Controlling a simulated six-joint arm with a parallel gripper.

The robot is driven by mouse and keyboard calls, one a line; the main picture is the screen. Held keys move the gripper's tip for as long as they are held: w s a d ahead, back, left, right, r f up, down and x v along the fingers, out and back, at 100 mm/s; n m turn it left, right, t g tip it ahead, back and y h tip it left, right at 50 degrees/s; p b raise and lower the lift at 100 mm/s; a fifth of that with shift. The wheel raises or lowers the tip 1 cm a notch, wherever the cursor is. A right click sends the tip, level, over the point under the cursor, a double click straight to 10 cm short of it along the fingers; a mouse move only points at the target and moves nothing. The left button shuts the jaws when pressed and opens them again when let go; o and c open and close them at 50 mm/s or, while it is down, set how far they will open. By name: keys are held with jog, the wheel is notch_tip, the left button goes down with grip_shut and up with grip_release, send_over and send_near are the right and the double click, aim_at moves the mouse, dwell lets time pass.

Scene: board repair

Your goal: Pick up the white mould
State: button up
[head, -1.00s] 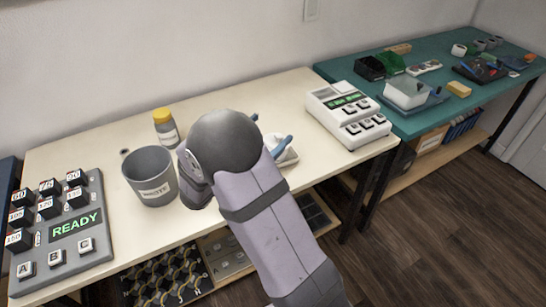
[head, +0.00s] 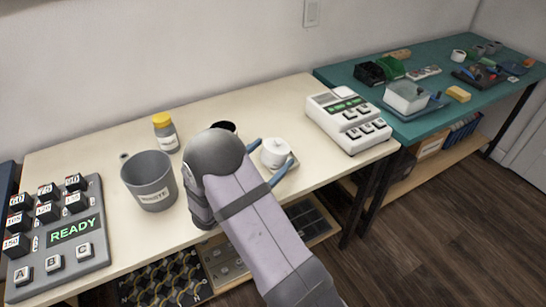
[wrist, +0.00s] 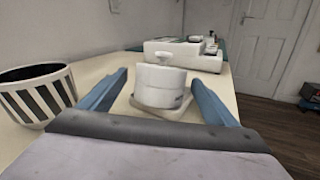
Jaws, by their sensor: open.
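The white mould (head: 275,152) is a round, lidded pot with a knob on top, upright on a pale flat base on the cream table. In the wrist view the mould (wrist: 160,88) stands ahead, between the two blue fingers. My gripper (head: 269,160) is open, with one finger on each side of the mould. I see a gap on both sides in the wrist view, and nothing is held. My arm hides part of the table to the left of the mould.
A black-and-white striped cup (wrist: 37,97) stands left of my gripper. A white button device (head: 348,120) is to the right of the mould. A grey waste bin (head: 150,181), a yellow-capped jar (head: 165,132) and a READY panel (head: 60,238) stand to the left.

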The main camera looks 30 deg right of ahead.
aim_at(282, 144)
jog(key=shift+p+x, duration=0.3)
jog(key=shift+x, duration=2.85)
jog(key=c, duration=1.3)
jog(key=shift+r, duration=0.1)
notch_tip(282, 144, up, 10)
